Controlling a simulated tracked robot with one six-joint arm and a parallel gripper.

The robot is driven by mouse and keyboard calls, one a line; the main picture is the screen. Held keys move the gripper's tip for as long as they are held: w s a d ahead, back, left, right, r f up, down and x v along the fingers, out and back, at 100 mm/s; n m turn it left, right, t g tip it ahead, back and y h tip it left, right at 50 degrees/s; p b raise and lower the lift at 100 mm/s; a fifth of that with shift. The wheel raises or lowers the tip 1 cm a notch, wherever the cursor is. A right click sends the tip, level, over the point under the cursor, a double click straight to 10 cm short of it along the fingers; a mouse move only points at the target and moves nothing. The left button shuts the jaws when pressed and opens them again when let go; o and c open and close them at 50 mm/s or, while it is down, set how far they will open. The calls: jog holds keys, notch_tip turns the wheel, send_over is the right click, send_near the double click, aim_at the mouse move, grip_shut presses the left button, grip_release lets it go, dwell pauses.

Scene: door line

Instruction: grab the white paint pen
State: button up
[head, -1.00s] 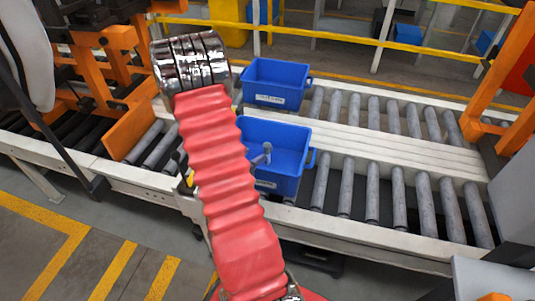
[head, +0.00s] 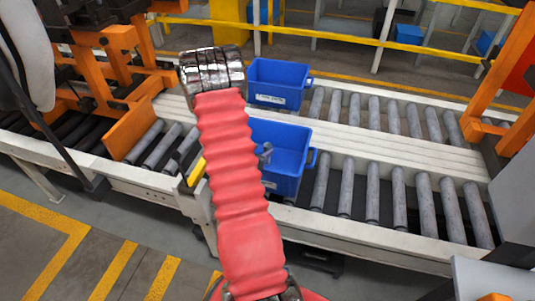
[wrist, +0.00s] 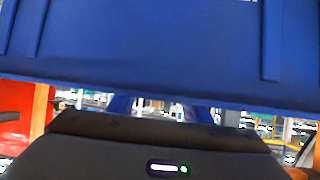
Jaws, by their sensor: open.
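I cannot make out the white paint pen in either view. In the head view, a small grey part (head: 266,154) shows inside the near blue bin (head: 291,178), partly covered by my arm; I cannot tell what it is. My gripper's dark body (wrist: 165,143) fills the bottom of the wrist view, with a lit indicator on it. Its fingertips are not clearly seen, and nothing shows held. A blue wall, apparently of a bin, fills the top of the wrist view very close. My red-sleeved arm hides the left part of the near bin.
A second blue bin (head: 278,84) stands behind the near one on the roller conveyor (head: 390,195). An orange frame (head: 115,70) stands at the left, another at the right. A yellow rail (head: 380,42) runs behind. The rollers right of the bins are clear.

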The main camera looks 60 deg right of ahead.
aim_at(265, 148)
jog(key=shift+x, duration=2.25)
jog(key=shift+w, duration=0.1)
grip_shut()
